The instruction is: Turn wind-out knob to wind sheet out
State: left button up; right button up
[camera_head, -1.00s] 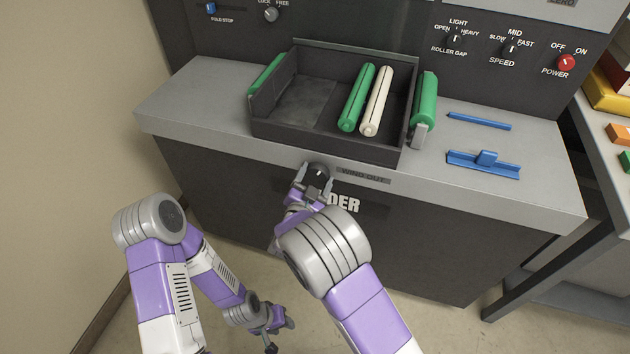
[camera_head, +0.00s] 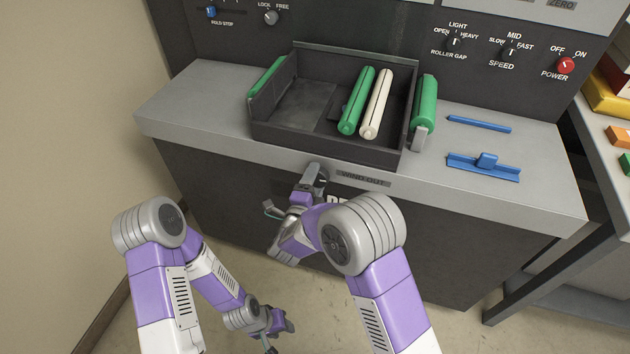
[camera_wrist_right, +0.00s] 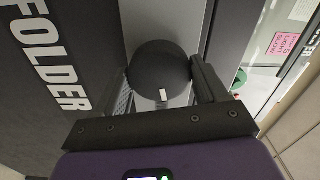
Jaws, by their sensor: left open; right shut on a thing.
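The wind-out knob (camera_wrist_right: 160,72) is a dark round knob with a white mark, seen in the right wrist view. It sits on the machine front beside the WIND OUT label (camera_head: 363,179). My right gripper (camera_head: 314,176) is shut on the knob, with one finger on each side of it in the right wrist view (camera_wrist_right: 163,82). In the head view the gripper mostly hides the knob. My left gripper (camera_head: 278,328) is open and empty, low in front of the machine. The open tray (camera_head: 325,147) above the knob holds a green roller (camera_head: 357,101) and a cream roller (camera_head: 376,104).
Another green roller (camera_head: 425,102) stands right of the tray. Blue bars (camera_head: 484,168) lie on the grey worktop (camera_head: 510,190). The control panel has a red power knob (camera_head: 566,65). A side table stands at the right, a wall at the left. The floor by my left gripper is clear.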

jog(key=m, duration=0.5)
jog(key=shift+m, duration=0.4)
jog(key=m, duration=1.3)
jog(key=shift+m, duration=0.3)
jog(key=o, duration=1)
jog(key=shift+o, duration=0.2)
